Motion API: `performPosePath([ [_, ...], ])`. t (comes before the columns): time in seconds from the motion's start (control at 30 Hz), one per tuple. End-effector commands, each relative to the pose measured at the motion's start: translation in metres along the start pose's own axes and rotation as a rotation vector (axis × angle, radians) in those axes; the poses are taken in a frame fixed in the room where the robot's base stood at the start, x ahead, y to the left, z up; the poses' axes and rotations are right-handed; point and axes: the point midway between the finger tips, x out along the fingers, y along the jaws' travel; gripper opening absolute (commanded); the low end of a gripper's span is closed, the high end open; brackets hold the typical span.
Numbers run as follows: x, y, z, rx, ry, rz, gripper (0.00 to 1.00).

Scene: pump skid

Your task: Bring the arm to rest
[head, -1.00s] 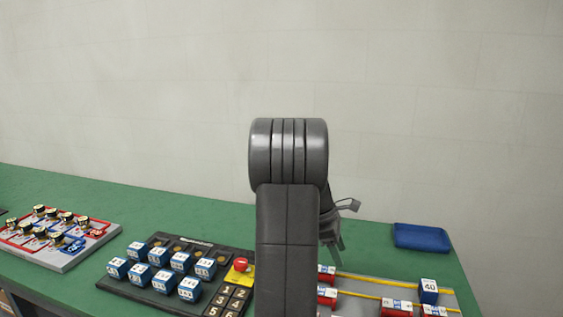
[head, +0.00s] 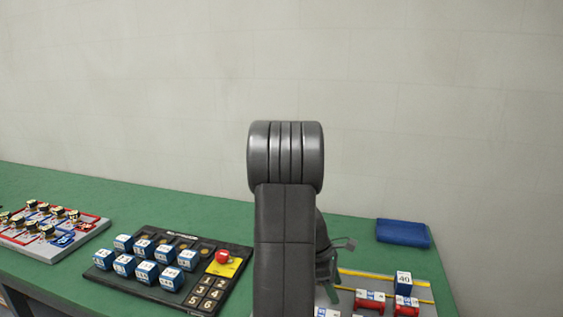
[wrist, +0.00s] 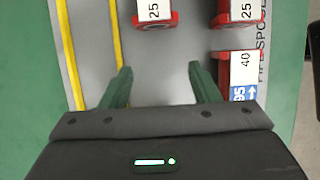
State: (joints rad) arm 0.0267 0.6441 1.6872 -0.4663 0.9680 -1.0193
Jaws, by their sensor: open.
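My arm rises in the middle of the head view, and its links hide part of the bench behind. My gripper (wrist: 163,82) shows in the wrist view with its two green fingers spread apart and nothing between them. It hangs over the grey board (wrist: 160,62) with yellow lines. Red spools with white "25" labels (wrist: 155,12) lie ahead of the fingertips. A block labelled "40" (wrist: 243,66) lies just right of the right finger. In the head view the gripper is mostly hidden behind my arm.
A black panel (head: 150,290) with blue blocks (head: 145,272), a red button (head: 222,257) and a number pad stands left of my arm. A grey board (head: 65,246) lies far left. A plain wall stands behind the green bench.

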Motion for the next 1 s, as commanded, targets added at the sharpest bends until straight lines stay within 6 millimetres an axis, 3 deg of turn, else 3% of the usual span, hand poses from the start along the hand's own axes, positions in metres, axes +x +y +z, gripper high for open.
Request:
performPosePath([
  [0.07,0.016,-0.001,-0.007,-0.002,-0.001,-0.004,0.56],
  [0.2,-0.014,0.000,-0.006,0.001,0.002,0.006,0.56],
  [0.5,-0.045,-0.005,-0.005,0.001,0.000,0.001,0.56],
  [1.0,-0.047,-0.008,-0.003,0.003,0.002,-0.003,0.56],
])
